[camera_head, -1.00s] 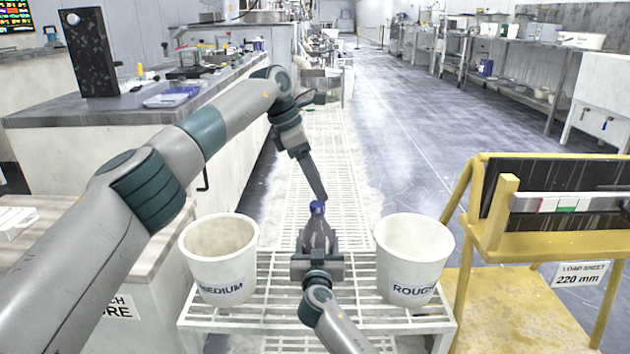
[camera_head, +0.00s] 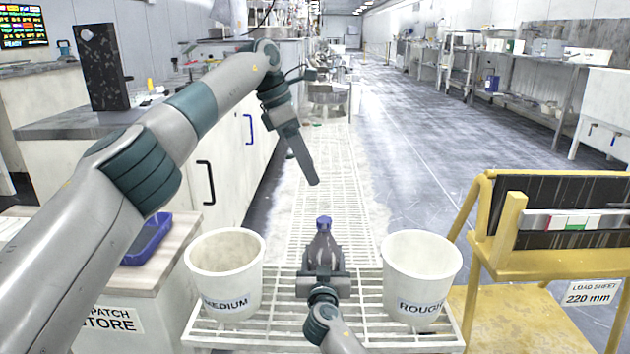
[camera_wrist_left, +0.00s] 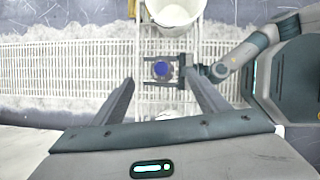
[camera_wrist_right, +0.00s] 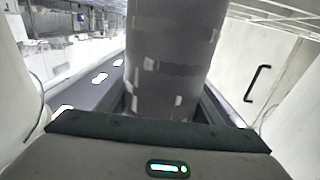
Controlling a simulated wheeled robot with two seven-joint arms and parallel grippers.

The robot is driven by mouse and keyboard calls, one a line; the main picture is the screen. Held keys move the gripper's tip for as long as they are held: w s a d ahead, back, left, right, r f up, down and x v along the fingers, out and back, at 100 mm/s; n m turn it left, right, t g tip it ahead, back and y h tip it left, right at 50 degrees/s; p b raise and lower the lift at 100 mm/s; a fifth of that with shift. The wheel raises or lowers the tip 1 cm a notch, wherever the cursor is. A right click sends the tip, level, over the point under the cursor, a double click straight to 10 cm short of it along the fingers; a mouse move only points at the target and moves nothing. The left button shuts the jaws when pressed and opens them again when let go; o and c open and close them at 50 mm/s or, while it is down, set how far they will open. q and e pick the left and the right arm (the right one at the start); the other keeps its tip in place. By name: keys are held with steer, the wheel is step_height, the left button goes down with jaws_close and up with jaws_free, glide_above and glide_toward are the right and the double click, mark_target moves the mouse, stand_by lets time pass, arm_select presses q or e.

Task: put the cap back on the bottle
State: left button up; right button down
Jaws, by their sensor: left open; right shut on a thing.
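The dark bottle (camera_head: 322,250) stands upright, held at its body by my right gripper (camera_head: 323,272), which is shut on it. The bottle's grey side fills the middle of the right wrist view (camera_wrist_right: 172,55). The blue cap (camera_head: 323,222) sits at the top of the bottle; how tightly it is seated cannot be told. My left gripper (camera_head: 313,182) points down above the cap, apart from it. In the left wrist view its fingers (camera_wrist_left: 164,92) are spread and empty, with the cap (camera_wrist_left: 161,69) showing beyond them between the tips.
A MEDIUM bucket (camera_head: 225,305) and a ROUGH bucket (camera_head: 420,300) flank the bottle on a white slatted stand (camera_head: 270,335). A yellow frame (camera_head: 480,270) stands right. A bench with a blue tray (camera_head: 150,240) is left.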

arm_select(q)
steer(key=shift+v, duration=1.5)
arm_select(e)
steer(key=shift+c, duration=2.3)
jaws_free()
steer(key=shift+s, duration=0.1)
arm_select(q)
step_height(320, 180, up, 5)
steer(key=p, duration=0.4)
steer(key=shift+f+p, duration=0.15)
steer(key=shift+p, duration=0.2)
arm_select(e)
steer(key=s, duration=1.7)
steer(key=shift+s, duration=0.1)
